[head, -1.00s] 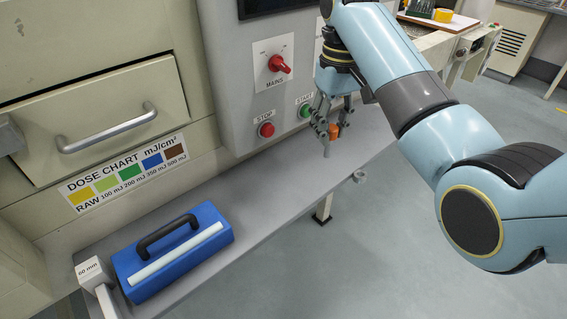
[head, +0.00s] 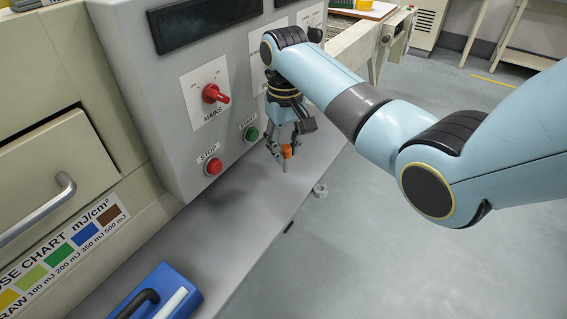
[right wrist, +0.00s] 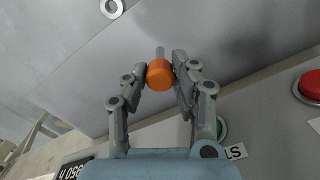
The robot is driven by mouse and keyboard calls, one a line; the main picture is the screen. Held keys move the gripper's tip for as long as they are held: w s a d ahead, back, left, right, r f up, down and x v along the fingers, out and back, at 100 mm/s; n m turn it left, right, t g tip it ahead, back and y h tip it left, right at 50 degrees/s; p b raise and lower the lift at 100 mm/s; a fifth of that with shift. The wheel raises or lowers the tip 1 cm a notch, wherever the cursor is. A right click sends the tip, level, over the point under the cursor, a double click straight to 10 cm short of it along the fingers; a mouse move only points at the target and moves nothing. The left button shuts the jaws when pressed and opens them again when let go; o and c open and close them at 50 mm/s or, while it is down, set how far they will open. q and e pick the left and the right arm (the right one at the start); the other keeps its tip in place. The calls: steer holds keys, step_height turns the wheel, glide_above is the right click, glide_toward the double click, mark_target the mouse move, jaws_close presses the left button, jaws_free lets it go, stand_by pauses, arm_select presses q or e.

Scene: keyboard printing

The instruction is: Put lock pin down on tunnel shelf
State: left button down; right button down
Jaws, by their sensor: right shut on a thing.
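The lock pin has an orange head (head: 287,150) and a grey shaft pointing down. My right gripper (head: 284,150) is shut on it, over the grey tunnel shelf (head: 222,215) near its outer edge. In the right wrist view the orange head (right wrist: 160,73) sits between the two fingertips (right wrist: 160,82), with the shaft toward the shelf surface. I cannot tell whether the shaft tip touches the shelf. My left gripper is not in view.
A grey ring (head: 320,190) sticks out at the shelf's outer edge, right of the pin. The panel has a green START button (head: 251,133), a red STOP button (head: 213,167) and a red MAINS knob (head: 214,94). A blue block with handle (head: 187,275) lies nearer on the shelf; shelf between is clear.

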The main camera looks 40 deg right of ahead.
mark_target(285, 171)
steer(key=shift+a+f, duration=0.1)
steer(key=shift+f, duration=0.25)
step_height(285, 171, down, 3)
steer(key=shift+f+b, duration=0.2)
steer(key=shift+b, duration=0.15)
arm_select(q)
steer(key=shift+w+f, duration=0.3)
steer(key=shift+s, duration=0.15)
arm_select(e)
steer(key=c, duration=1.1)
jaws_free()
steer(key=shift+f, duration=0.1)
steer(key=shift+o, duration=0.2)
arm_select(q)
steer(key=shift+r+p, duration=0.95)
arm_select(e)
steer(key=r, duration=1.2)
steer(key=shift+w+r, duration=0.15)
steer(key=shift+w, duration=0.05)
